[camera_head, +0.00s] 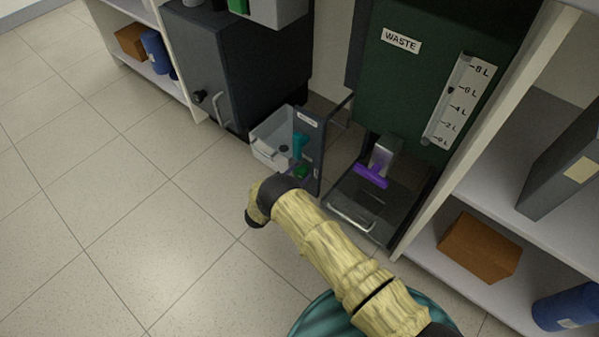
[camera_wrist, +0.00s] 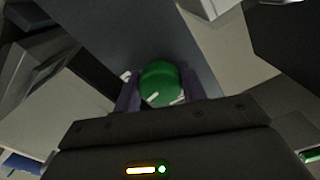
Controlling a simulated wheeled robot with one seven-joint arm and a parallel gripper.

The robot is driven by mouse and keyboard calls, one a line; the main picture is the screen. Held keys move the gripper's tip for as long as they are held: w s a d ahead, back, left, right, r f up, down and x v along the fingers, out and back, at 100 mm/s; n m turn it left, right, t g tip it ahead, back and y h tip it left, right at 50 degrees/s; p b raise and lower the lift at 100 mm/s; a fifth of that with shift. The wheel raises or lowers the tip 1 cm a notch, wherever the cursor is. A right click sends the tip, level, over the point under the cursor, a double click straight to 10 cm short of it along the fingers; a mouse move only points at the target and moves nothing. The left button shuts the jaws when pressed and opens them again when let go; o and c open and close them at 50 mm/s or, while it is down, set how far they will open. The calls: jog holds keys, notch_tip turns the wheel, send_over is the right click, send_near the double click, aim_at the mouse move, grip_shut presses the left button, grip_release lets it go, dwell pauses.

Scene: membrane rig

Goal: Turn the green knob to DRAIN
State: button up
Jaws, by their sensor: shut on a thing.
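The green knob (camera_head: 301,172) is on the side panel (camera_head: 308,140) of the rig, low down and partly hidden behind my arm in the head view. In the wrist view the green knob (camera_wrist: 161,84) is between the purple fingers of my gripper (camera_wrist: 158,92), which are shut on it. White marks show at the knob's edge and on the panel beside it. I cannot read a DRAIN label or tell which setting the knob points to. In the head view my gripper is mostly hidden behind my arm.
A teal part (camera_head: 299,146) sits above the knob on the panel. A clear bin (camera_head: 270,138) is left of it. The dark green WASTE tank (camera_head: 425,75) stands right, with a purple-handled tap (camera_head: 371,176) over a dark tray (camera_head: 350,213). Open floor lies left.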

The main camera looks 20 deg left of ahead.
jog(key=shift+m, duration=0.7)
jog(key=o, duration=1)
jog(key=shift+w, duration=0.1)
jog(key=p+v, duration=0.1)
jog(key=v, duration=1.6)
jog(key=shift+s+p, duration=0.25)
jog(key=shift+p, duration=0.05)
